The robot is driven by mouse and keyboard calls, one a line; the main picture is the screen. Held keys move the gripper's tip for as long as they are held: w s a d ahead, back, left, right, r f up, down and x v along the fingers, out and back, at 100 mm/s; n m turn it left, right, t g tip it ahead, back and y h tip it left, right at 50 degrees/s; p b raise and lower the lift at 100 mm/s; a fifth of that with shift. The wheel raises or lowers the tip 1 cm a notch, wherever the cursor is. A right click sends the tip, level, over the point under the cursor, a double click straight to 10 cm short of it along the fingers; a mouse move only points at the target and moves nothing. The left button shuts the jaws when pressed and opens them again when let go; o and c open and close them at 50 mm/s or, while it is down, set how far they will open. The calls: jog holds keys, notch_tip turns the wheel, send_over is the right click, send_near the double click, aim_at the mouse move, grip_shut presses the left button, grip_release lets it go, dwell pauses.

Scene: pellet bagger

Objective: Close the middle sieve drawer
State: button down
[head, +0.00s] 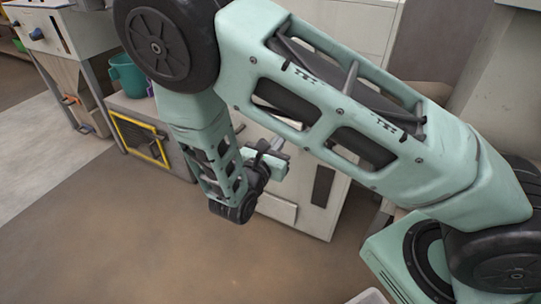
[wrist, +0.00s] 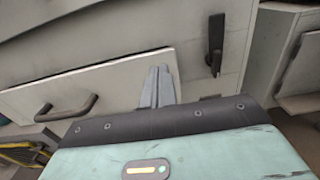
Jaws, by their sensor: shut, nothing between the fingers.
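My gripper (wrist: 158,87) is shut and empty in the wrist view, its fingertips in front of the right end of a pale drawer front (wrist: 112,82). That front has a dark bar handle (wrist: 68,108) on its left part. I cannot tell whether the fingertips touch the front, how far the drawer stands out, or whether it is the middle sieve drawer. In the head view my gripper (head: 278,146) is beside the pale cabinet (head: 338,205), and my arm hides much of the cabinet's front. A low pale panel (head: 276,208) shows near the cabinet's foot.
A dark upright handle (wrist: 215,45) is right of the drawer front. In the head view, a grey unit with a yellow-framed panel (head: 140,137) and a teal bucket (head: 128,76) stand at the left. The brown floor (head: 150,235) in front is clear.

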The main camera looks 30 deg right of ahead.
jog(key=b+x, duration=0.1)
jog(key=x, duration=0.4)
jog(key=shift+w+d, duration=0.2)
jog(key=shift+p+x, duration=1.1)
jog(key=shift+x, duration=1.45)
jog(key=shift+r, duration=0.1)
